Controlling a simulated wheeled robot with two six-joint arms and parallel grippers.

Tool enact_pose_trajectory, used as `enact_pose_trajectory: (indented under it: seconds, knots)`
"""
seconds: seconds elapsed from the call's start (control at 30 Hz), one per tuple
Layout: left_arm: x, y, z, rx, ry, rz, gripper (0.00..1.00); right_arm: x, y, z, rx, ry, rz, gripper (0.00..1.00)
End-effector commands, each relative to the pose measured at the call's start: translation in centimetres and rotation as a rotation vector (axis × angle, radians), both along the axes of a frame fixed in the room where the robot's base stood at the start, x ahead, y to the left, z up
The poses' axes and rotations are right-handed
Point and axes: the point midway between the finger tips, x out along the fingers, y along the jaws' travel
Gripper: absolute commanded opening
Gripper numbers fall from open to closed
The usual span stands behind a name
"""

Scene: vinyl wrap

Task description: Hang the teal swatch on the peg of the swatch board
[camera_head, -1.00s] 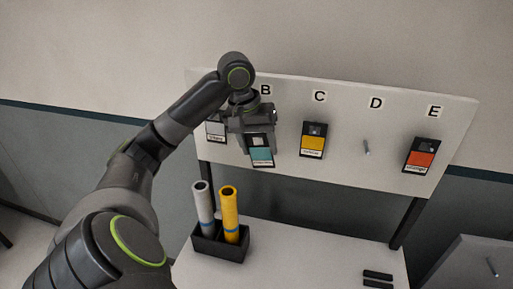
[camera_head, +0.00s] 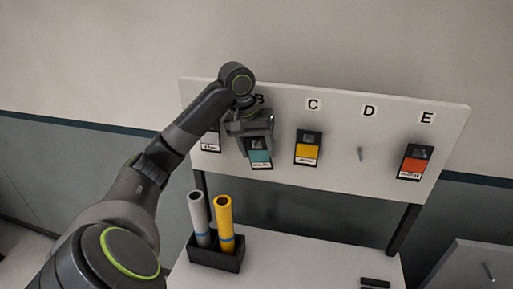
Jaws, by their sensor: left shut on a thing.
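The teal swatch (camera_head: 260,157) is a dark card with a teal patch and a white label strip, in front of the swatch board (camera_head: 333,180) below the letter B. My left gripper (camera_head: 254,140) is shut on it from above and covers its upper part. Whether the swatch touches a peg cannot be seen, as the gripper hides that spot. A bare peg (camera_head: 361,154) shows under the letter D. My right gripper is not in view.
A yellow swatch (camera_head: 308,146) hangs under C and an orange swatch (camera_head: 415,162) under E. A grey swatch (camera_head: 211,140) is partly hidden by my arm. A black holder (camera_head: 216,258) with a grey roll (camera_head: 200,220) and a yellow roll (camera_head: 225,220) stands on the table below.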

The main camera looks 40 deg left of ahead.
Motion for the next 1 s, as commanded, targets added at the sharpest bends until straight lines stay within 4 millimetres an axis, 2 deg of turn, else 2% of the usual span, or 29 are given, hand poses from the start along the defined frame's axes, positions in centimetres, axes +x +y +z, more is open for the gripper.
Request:
enact_pose_trajectory:
  seconds: [0.47,0.5,0.67,1.0]
  knots:
    - [-0.01,-0.01,-0.01,0.000,0.000,0.000,0.33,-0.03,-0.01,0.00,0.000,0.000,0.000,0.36]
    - [-0.01,-0.01,-0.01,0.000,0.000,0.000,0.58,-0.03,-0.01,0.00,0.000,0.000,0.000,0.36]
    - [-0.01,-0.01,-0.01,0.000,0.000,0.000,0.79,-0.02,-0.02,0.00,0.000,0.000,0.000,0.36]
    - [0.01,0.21,0.25,0.000,0.000,0.002,0.80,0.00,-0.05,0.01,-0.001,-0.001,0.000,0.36]
